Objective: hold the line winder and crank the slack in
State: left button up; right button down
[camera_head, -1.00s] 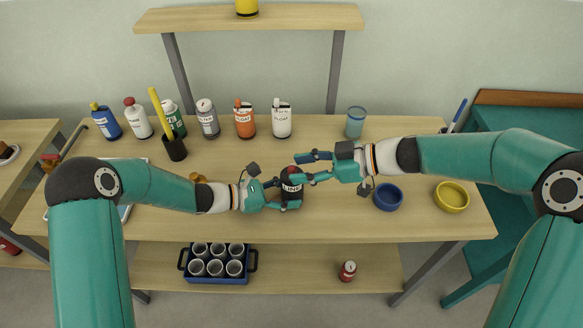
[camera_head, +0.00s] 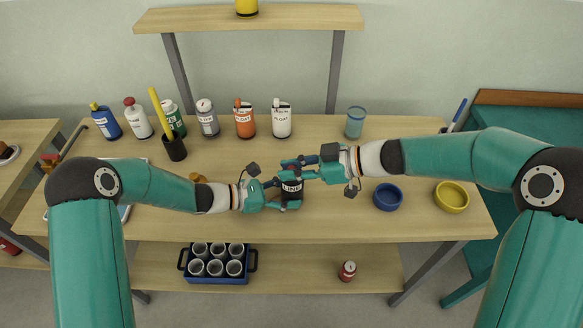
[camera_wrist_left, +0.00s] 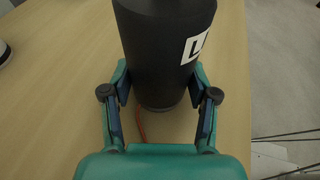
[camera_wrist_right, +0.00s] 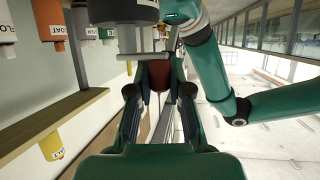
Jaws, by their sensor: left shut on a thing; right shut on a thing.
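The line winder (camera_head: 291,190) is a black upright cylinder with a white label, standing near the middle of the table. In the left wrist view its dark body (camera_wrist_left: 165,45) stands between the fingers. My left gripper (camera_head: 283,196) is shut on this body from the left. My right gripper (camera_head: 297,168) is at the winder's top, coming from the right. In the right wrist view it is shut on the dark red crank knob (camera_wrist_right: 160,76), beside a grey crank arm (camera_wrist_right: 146,56). In the head view the fingers hide the knob. A thin orange-red line (camera_wrist_left: 139,125) shows by the winder's base.
A blue bowl (camera_head: 388,206) and a yellow bowl (camera_head: 451,204) lie to the right. Several bottles, among them an orange one (camera_head: 244,122), line the table's back. A dark cup (camera_head: 174,149) holds a yellow stick. A blue crate (camera_head: 217,279) of cups is on the lower shelf.

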jog(key=m+t, duration=0.1)
jog(key=a+m+t+h, duration=0.1)
jog(key=m+t, duration=0.1)
jog(key=shift+r+t, duration=0.1)
jog(key=shift+t, duration=0.2)
jog(key=shift+w+a+m+t+h, duration=0.15)
jog(key=shift+m+t+h, duration=0.25)
jog(key=shift+m+t, duration=0.35)
jog(key=c, duration=1.1)
grip_release()
jog(key=shift+o, duration=0.2)
jog(key=v, duration=1.2)
